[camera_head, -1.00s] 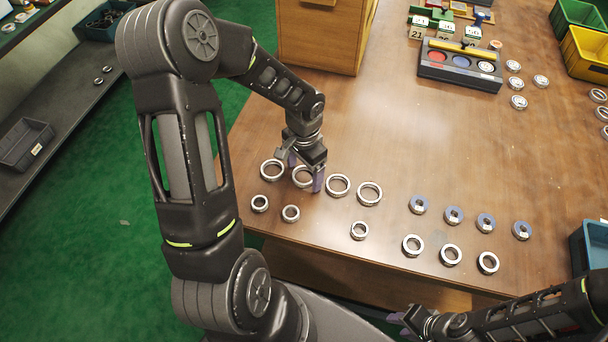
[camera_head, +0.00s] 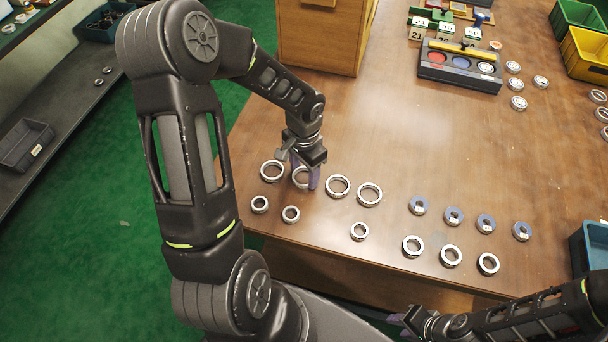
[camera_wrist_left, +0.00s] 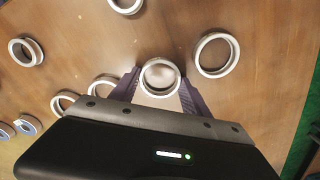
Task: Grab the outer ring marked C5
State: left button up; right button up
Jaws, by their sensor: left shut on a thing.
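My left gripper (camera_head: 306,179) is low over the table's left part, its two purple fingers shut on a silver ring (camera_head: 298,183), the second from the left in the back row. In the left wrist view the fingers (camera_wrist_left: 160,88) press on both sides of this ring (camera_wrist_left: 147,91). I cannot read any C5 mark on it. A similar large ring (camera_head: 272,171) lies to its left, and two more, a ring (camera_head: 338,186) and a wider ring (camera_head: 369,194), lie to its right. My right gripper (camera_head: 408,322) is at the bottom edge, away from the rings; its fingers are too small to judge.
Smaller rings (camera_head: 260,204) lie in front of the large ones. Several blue-faced bearings (camera_head: 453,215) and silver rings (camera_head: 450,255) lie to the right. A wooden cabinet (camera_head: 318,35) stands behind my left arm. A dark tray (camera_head: 459,70) is at the back. The table's middle is clear.

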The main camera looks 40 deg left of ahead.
aim_at(304, 176)
pick_arm(q)
notch_tip(304, 176, up, 10)
jog(key=b, duration=0.1)
dwell(0.4)
dwell(0.6)
